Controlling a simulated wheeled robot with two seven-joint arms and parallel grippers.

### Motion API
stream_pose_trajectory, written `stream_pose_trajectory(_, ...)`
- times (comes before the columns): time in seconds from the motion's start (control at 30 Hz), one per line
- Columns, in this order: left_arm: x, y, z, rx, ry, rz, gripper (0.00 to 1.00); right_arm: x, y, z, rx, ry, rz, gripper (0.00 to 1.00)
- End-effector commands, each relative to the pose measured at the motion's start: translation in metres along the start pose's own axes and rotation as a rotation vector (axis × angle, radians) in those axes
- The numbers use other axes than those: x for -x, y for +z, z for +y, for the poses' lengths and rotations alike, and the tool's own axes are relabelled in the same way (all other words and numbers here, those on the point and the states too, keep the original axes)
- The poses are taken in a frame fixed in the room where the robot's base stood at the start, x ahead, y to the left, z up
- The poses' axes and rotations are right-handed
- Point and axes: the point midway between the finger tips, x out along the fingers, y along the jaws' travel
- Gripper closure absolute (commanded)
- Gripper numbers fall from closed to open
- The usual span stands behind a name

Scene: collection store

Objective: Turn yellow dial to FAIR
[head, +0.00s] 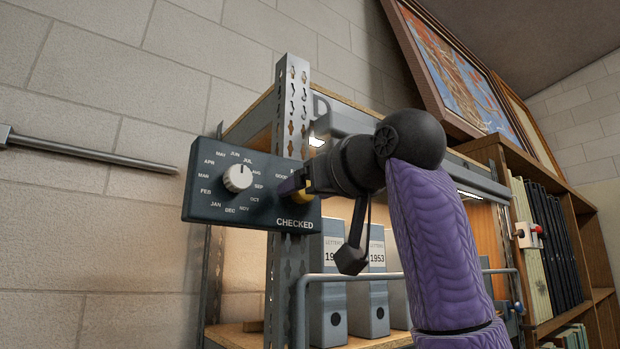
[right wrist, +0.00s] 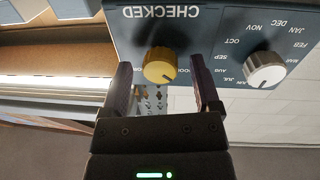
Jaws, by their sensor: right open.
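The yellow dial (right wrist: 158,66) sits on a dark control panel (right wrist: 190,22) marked CHECKED, shown upside down in the right wrist view. In the head view the panel (head: 212,206) is fixed at a metal shelf post, and only a bit of the yellow dial (head: 304,194) shows past my gripper. My right gripper (right wrist: 160,72) is open, with one finger on each side of the yellow dial. I cannot tell whether the fingers touch it. The dial's pointer and most labels around it, FAIR included, are hidden or too small to read. My left gripper is not in view.
A white dial (head: 237,178) ringed by month names is on the same panel, left of the yellow one. Behind my right arm are a shelf with grey binders (head: 368,300) and a blue-grey rail (head: 340,276). A wooden bookcase (head: 590,250) stands at right.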

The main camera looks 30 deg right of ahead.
Motion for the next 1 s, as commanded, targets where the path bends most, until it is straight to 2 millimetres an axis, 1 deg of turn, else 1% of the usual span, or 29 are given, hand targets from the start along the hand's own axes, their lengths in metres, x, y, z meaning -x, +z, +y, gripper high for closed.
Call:
stream_pose_trajectory(0.13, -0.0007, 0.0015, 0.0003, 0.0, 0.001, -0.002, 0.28, 0.0002, 0.0007, 0.0, 0.0, 0.0, 0.0, 0.2)
stream_pose_trajectory(0.17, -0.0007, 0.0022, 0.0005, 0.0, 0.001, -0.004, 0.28, 0.0002, 0.0007, 0.0, 0.0, 0.0, 0.0, 0.24)
stream_pose_trajectory(0.2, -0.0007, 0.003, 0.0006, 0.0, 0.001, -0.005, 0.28, 0.0002, 0.0007, 0.0, 0.0, 0.0, 0.0, 0.33)
stream_pose_trajectory(0.27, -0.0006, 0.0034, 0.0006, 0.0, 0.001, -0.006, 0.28, 0.0003, 0.0007, 0.0, 0.0, 0.0, 0.0, 0.46)
stream_pose_trajectory(0.3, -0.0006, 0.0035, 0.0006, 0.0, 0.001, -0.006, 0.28, 0.0003, 0.0007, 0.0, 0.0, 0.0, 0.0, 0.54)
stream_pose_trajectory(0.47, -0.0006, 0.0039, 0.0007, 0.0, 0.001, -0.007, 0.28, 0.0004, 0.0006, 0.0, 0.0, 0.0, 0.0, 0.88)
stream_pose_trajectory(0.5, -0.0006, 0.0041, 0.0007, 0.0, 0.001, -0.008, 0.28, 0.0004, 0.0006, 0.0, 0.0, 0.0, 0.0, 0.96)
stream_pose_trajectory(0.53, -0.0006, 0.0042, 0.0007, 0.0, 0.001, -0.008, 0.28, 0.0004, 0.0006, 0.0, 0.0, 0.0, 0.0, 1.0)
stream_pose_trajectory(0.77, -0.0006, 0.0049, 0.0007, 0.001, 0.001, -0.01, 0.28, 0.0006, 0.0003, 0.0, -0.009, 0.0, 0.0, 1.0)
stream_pose_trajectory(1.0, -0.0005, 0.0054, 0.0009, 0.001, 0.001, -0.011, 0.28, 0.0008, -0.0004, -0.0006, -0.104, -0.002, -0.007, 1.0)
